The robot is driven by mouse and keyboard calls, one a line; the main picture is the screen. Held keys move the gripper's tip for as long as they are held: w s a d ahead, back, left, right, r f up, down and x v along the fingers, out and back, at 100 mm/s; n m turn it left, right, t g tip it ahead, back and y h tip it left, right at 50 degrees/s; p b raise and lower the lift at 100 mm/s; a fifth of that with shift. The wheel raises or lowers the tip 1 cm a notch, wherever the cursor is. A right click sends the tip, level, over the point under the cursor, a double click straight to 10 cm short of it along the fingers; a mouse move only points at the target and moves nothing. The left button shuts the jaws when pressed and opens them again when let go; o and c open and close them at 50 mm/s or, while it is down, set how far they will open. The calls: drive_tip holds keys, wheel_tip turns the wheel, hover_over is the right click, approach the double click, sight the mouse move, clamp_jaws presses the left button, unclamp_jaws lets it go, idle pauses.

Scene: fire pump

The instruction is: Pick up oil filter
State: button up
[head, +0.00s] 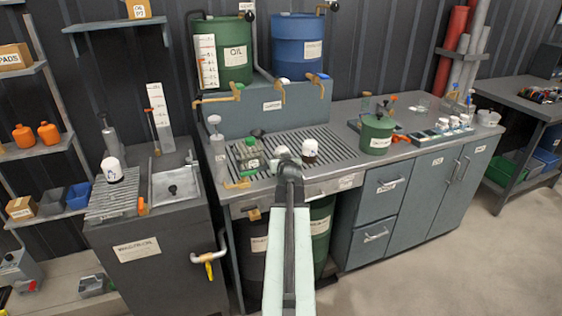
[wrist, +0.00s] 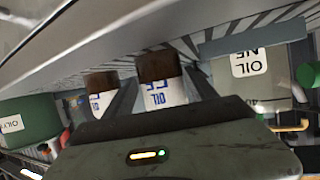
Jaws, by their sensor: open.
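A white oil filter with a dark brown end (head: 310,149) stands on the slotted grating of the bench, just right of my gripper (head: 288,165). In the wrist view, a white and brown filter with blue lettering (wrist: 163,82) shows ahead of my open jaws, between the two dark fingers. I cannot tell whether the fingers touch it. A second, similar white and brown item (wrist: 101,94) shows to its left in the wrist view. Another white canister (head: 113,169) stands on the ribbed tray at the left in the head view.
Green (head: 222,52) and blue (head: 297,45) drums with taps stand behind on a raised shelf. A green can (head: 376,134) stands to the right. The floor at the right front is clear.

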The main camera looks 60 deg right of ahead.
drive_tip(key=b+x, duration=0.2)
drive_tip(key=x, duration=0.3)
drive_tip(key=shift+f, duration=0.2)
drive_tip(key=shift+a+r, duration=0.1)
drive_tip(key=shift+a, duration=0.05)
clamp_jaws()
wheel_tip(320, 180, up, 10)
drive_tip(key=p, duration=1)
drive_tip(key=shift+r, duration=0.15)
